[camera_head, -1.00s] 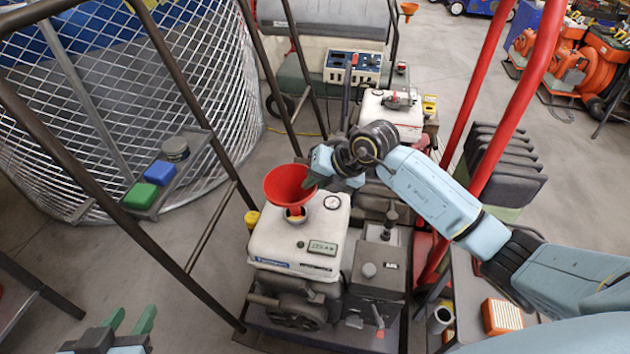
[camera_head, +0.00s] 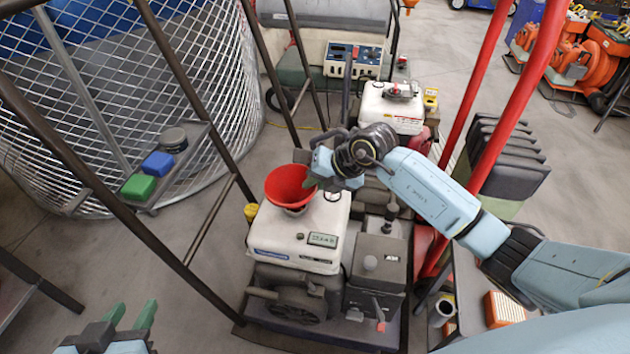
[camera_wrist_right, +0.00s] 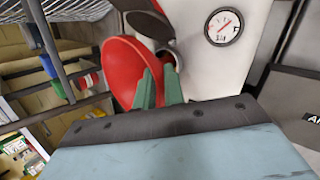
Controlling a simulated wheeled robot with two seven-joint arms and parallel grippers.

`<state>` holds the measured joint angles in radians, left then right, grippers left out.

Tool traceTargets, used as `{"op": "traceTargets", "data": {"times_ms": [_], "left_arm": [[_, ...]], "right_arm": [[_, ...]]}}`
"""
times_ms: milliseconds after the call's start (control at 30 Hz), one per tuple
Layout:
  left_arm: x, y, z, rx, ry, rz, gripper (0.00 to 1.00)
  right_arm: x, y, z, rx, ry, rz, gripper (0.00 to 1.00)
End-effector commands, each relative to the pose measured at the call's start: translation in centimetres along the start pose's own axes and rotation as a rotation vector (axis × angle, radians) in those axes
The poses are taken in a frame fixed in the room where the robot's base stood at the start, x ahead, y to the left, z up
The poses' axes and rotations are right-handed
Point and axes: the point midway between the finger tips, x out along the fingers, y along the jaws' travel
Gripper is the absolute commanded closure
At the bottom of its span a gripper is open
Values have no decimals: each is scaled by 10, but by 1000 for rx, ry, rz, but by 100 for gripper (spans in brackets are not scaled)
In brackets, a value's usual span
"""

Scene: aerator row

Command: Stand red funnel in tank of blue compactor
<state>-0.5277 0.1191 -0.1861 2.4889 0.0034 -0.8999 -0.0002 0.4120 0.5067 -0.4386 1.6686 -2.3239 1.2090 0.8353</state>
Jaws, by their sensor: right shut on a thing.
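The red funnel (camera_head: 290,187) is upright, wide mouth up, at the back left of the white tank (camera_head: 300,232) of the front compactor, which carries a blue label strip. My right gripper (camera_head: 313,178) is shut on the funnel's right rim. In the right wrist view the funnel (camera_wrist_right: 117,70) is beside the green fingers (camera_wrist_right: 160,88), with a dark round part and a gauge on the tank behind. The funnel's lower end and the filler opening are hidden, so I cannot tell how far it is in. My left gripper (camera_head: 130,316) is open and empty at bottom left.
A second machine with a white tank (camera_head: 390,108) stands behind. Dark frame bars (camera_head: 160,225) cross at left, before a mesh cage with a green block (camera_head: 139,187) and a blue block (camera_head: 158,163). Red bars (camera_head: 510,110) rise at right.

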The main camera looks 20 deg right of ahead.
Motion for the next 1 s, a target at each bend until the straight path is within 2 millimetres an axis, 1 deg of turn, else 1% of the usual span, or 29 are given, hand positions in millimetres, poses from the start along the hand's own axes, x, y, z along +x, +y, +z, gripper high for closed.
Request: {"op": "traceTargets", "data": {"times_ms": [667, 700, 833, 867, 1000], "left_arm": [[5, 0, 9, 0, 0, 0, 64], [5, 0, 8, 0, 0, 0, 64], [5, 0, 8, 0, 0, 0, 64], [5, 0, 8, 0, 0, 0, 64], [5, 0, 8, 0, 0, 0, 64]], "right_arm": [[17, -12, -6, 0, 1, 0, 100], [16, -11, -5, 0, 0, 0, 84], [16, -11, -5, 0, 0, 0, 67], [16, -11, -5, 0, 0, 0, 64], [16, -11, -5, 0, 0, 0, 64]]}}
